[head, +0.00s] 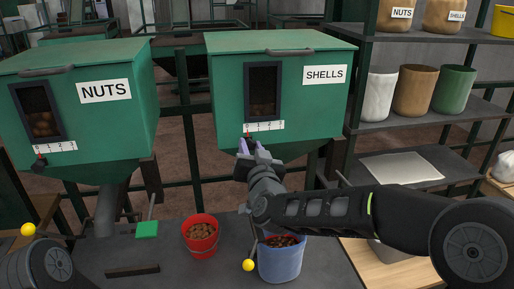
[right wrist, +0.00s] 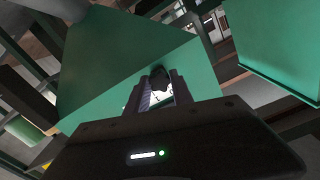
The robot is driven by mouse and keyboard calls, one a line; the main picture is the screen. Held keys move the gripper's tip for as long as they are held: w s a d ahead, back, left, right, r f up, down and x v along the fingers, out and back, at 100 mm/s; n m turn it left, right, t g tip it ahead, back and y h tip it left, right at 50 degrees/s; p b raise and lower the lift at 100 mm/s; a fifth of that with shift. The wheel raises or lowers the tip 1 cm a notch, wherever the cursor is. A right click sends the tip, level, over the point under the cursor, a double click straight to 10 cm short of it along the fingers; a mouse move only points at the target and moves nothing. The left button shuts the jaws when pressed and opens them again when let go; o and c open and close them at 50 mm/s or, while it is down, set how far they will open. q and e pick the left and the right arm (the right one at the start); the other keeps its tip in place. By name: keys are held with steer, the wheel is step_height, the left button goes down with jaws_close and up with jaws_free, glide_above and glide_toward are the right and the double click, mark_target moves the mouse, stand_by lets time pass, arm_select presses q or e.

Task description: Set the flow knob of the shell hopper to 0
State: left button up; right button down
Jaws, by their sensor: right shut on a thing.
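The shell hopper (head: 290,99) is a green box with a SHELLS label, a dark window and a white number scale (head: 264,126) under the window. My right gripper (head: 247,146) is at the left end of that scale, shut on the dark flow knob (right wrist: 158,80), which shows between the fingers in the right wrist view. The knob is mostly hidden by the fingers in the head view, so its exact setting is hard to read. My left gripper is out of view; only part of my left arm shows at the lower left.
The nut hopper (head: 95,101) stands to the left with its own scale and knob (head: 39,163). A red bucket (head: 200,236) and a blue bucket (head: 281,261) with brown contents stand on the grey bench below. Shelves (head: 430,120) with containers are at the right.

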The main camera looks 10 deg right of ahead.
steer(key=c, duration=1.1)
jaws_free()
steer(key=shift+a, duration=0.35)
steer(key=shift+d, duration=0.1)
steer(key=shift+s, duration=0.55)
steer(key=s+b, duration=0.2)
steer(key=s, duration=0.4)
steer(key=shift+s+d, duration=0.25)
steer(key=shift+s, duration=0.15)
steer(key=shift+f, duration=0.1)
